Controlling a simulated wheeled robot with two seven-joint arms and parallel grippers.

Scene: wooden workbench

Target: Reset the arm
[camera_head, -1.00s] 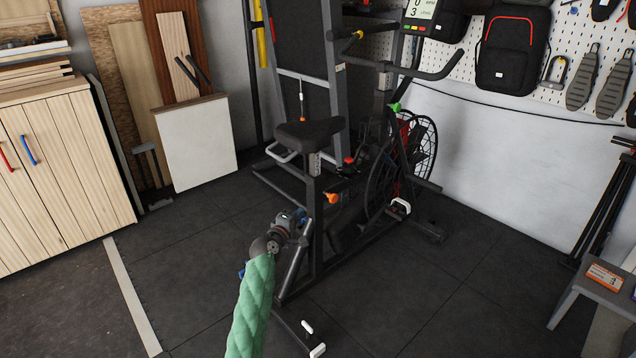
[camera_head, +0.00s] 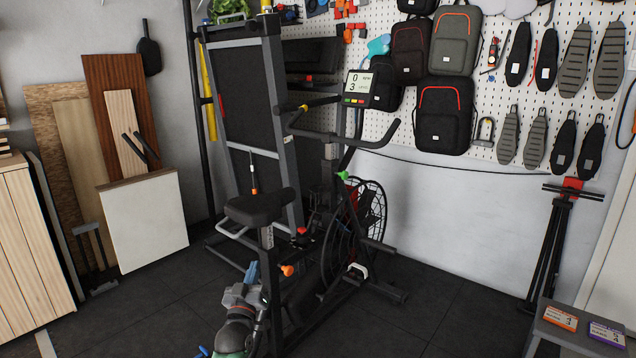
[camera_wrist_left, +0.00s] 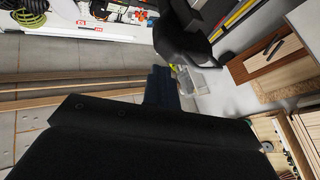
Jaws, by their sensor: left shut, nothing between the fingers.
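My left arm comes in at the bottom of the head view, with a green sleeve edge at the very bottom. My left gripper (camera_head: 252,269) points up and away, its blue fingers together with nothing between them. It is just left of the exercise bike's frame and below its black seat (camera_head: 260,206); I cannot tell whether it touches the bike. In the left wrist view the dark blue fingers (camera_wrist_left: 161,86) are closed, beyond a large black surface that fills the foreground. My right gripper is not in view.
The exercise bike (camera_head: 268,262) stands close, with a folded treadmill (camera_head: 245,95) behind it. A wooden cabinet (camera_head: 30,250) and leaning boards (camera_head: 143,222) are at left. A grey stool (camera_head: 575,325) with small boxes is at lower right. Dark floor is clear between bike and stool.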

